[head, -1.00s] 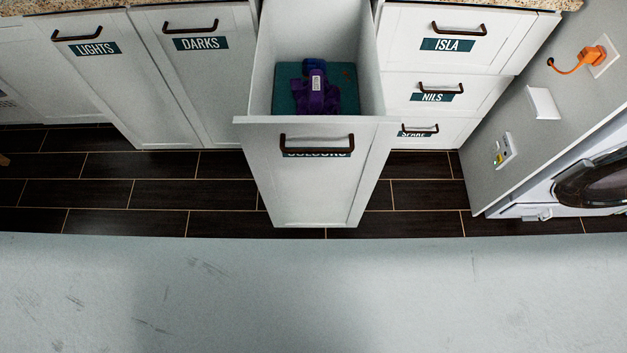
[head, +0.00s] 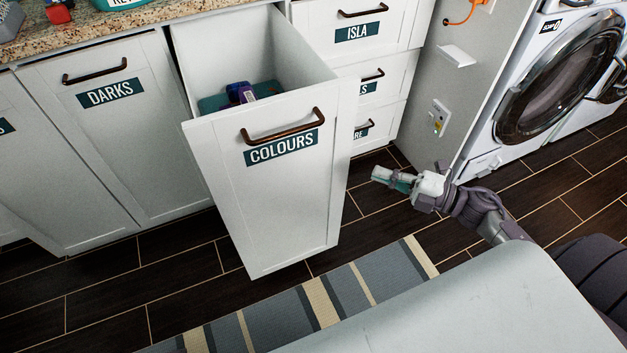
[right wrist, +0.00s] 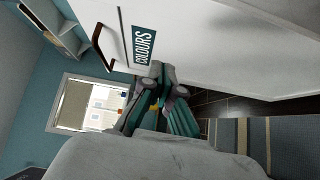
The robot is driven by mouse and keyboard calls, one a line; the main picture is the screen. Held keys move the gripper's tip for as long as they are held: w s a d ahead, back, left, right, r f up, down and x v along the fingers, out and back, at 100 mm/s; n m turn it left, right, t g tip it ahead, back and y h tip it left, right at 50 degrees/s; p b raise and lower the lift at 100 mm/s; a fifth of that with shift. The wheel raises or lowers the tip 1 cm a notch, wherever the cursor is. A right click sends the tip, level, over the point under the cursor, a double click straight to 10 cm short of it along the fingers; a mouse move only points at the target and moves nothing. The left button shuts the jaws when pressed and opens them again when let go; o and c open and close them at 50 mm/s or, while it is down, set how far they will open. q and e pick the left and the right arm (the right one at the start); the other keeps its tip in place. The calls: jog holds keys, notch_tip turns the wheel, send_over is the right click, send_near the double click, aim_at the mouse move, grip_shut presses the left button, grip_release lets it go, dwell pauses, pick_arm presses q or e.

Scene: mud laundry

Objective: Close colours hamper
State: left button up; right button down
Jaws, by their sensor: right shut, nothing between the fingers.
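The colours hamper (head: 262,195) is a tall white pull-out bin with a brown handle (head: 283,127) and a "COLOURS" label. It stands pulled out from the cabinet row, its top open. Folded teal and purple items (head: 240,93) lie inside. In the head view my right gripper (head: 381,176) is to the right of the hamper front, apart from it, shut and empty. In the right wrist view the gripper (right wrist: 160,112) shows in front of the white hamper front (right wrist: 215,40), with the handle (right wrist: 98,48) at upper left. My left gripper is not in view.
A closed "DARKS" front (head: 110,130) is left of the hamper and closed drawers (head: 355,32) are right. A washer (head: 560,75) stands at the far right. A striped rug (head: 330,300) lies on the dark floor before the hamper. The counter (head: 110,25) holds several items.

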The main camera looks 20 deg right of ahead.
jog(key=a+n, duration=0.1)
jog(key=g+y, duration=0.1)
send_near(313, 147)
jog(key=s+a+x, duration=0.1)
jog(key=x, duration=0.4)
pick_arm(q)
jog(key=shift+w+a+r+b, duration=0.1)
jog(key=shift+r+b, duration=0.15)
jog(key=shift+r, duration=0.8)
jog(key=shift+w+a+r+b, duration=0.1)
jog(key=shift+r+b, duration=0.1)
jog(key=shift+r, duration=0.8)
pick_arm(e)
jog(key=shift+w+n, duration=0.3)
jog(key=shift+w, duration=0.6)
